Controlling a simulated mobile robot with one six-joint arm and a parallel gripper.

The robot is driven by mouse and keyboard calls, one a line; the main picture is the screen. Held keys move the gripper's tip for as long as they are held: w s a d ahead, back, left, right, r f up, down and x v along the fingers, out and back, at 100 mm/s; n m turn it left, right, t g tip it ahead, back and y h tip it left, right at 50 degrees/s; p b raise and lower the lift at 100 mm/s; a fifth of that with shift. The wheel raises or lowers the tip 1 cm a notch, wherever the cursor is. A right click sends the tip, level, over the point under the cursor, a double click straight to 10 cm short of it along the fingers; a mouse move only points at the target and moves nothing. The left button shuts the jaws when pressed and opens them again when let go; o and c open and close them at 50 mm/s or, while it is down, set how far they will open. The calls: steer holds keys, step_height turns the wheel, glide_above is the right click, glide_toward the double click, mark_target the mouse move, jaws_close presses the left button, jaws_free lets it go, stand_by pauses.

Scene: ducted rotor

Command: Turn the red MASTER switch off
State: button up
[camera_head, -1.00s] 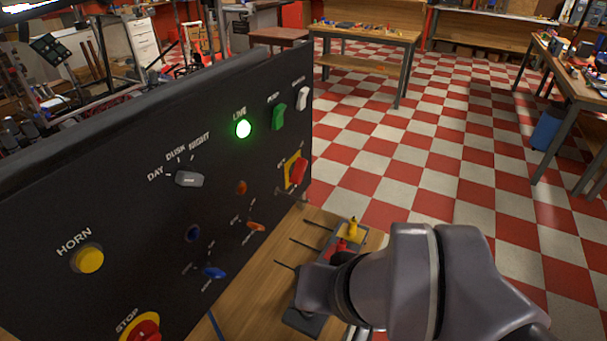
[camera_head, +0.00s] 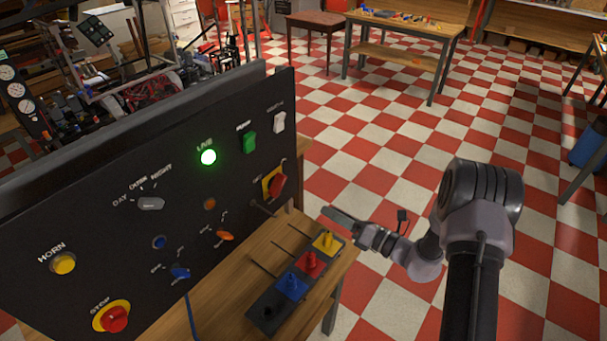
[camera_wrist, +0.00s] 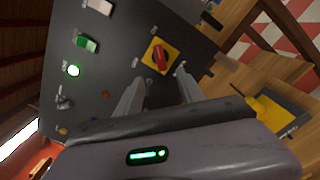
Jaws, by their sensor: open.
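The red MASTER switch (camera_head: 278,187) sits on a yellow plate near the right edge of the dark upright panel. In the wrist view the red handle (camera_wrist: 160,58) stands out from its yellow plate, ahead of the fingertips. My gripper (camera_head: 327,211) is to the right of the switch in the head view, apart from it. In the wrist view my gripper (camera_wrist: 160,73) is open and empty, with one finger on each side of the switch in the picture. The small lettering around the switch is too small to read.
A green LIVE lamp (camera_head: 208,157) is lit. A green rocker (camera_head: 249,142) and a white rocker (camera_head: 279,122) sit above the switch.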

mark_target(282, 186)
steer(key=b+x, duration=0.1)
steer(key=x, duration=1.6)
steer(key=shift+w+a, duration=0.1)
steer(key=shift+a, duration=0.35)
jaws_close()
